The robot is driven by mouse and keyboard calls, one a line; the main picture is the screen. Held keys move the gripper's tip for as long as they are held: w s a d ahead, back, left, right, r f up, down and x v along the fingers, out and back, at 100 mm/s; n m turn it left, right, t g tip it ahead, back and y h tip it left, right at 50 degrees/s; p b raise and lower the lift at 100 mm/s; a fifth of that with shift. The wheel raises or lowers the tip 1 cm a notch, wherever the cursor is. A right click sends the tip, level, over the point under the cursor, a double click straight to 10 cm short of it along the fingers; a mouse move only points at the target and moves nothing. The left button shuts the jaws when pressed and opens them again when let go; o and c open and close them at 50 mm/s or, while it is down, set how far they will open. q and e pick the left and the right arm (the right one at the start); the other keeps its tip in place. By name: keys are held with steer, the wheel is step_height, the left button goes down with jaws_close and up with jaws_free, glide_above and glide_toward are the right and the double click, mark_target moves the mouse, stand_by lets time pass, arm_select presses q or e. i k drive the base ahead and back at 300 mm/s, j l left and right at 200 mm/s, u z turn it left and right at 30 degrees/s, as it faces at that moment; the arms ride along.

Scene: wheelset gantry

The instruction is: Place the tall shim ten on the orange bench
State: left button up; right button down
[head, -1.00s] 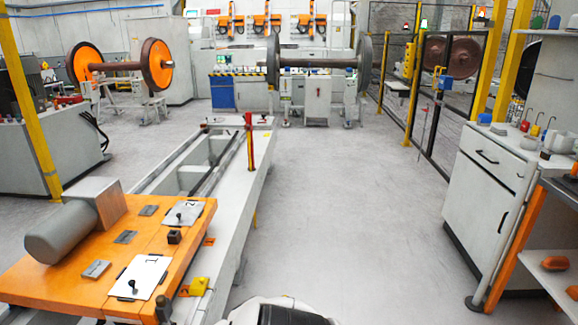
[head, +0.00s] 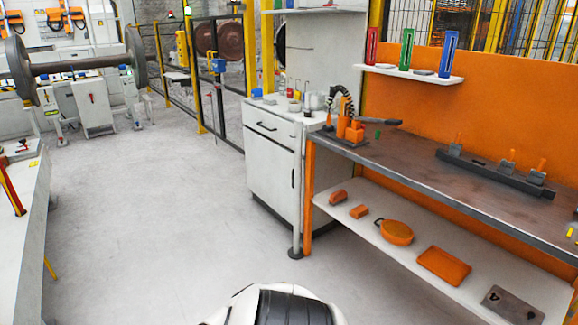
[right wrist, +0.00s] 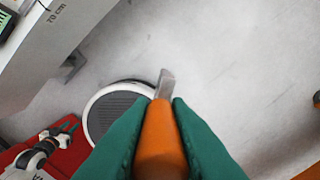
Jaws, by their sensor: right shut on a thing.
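My right gripper (right wrist: 158,125) has green fingers and is shut on an orange piece (right wrist: 160,150) with a flat grey tip, in the right wrist view. It is held above the floor; no number shows on it, so I cannot tell whether it is the tall shim ten. The orange bench (head: 420,178) stands at the right in the head view, with a dark top and orange back panel. Neither gripper shows in the head view. Small green jaws in the right wrist view look like my left gripper (right wrist: 64,132); their opening is unclear.
On the bench are an orange block stand (head: 350,130) and a dark bar with pegs (head: 495,172). The lower shelf (head: 345,215) holds orange pieces and a grey plate. A white cabinet (head: 272,165) stands to its left. The floor ahead is clear; the bench top's middle is bare.

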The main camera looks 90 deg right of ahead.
mark_target(507, 194)
steer(key=z, duration=2)
steer(key=l+z, duration=0.2)
steer(key=z, duration=0.2)
steer(key=i+l+z, duration=0.15)
steer(key=z, duration=0.2)
steer(key=i+l+z, duration=0.1)
steer(key=z, duration=0.3)
steer(key=i+l+z, duration=0.15)
steer(key=z, duration=0.2)
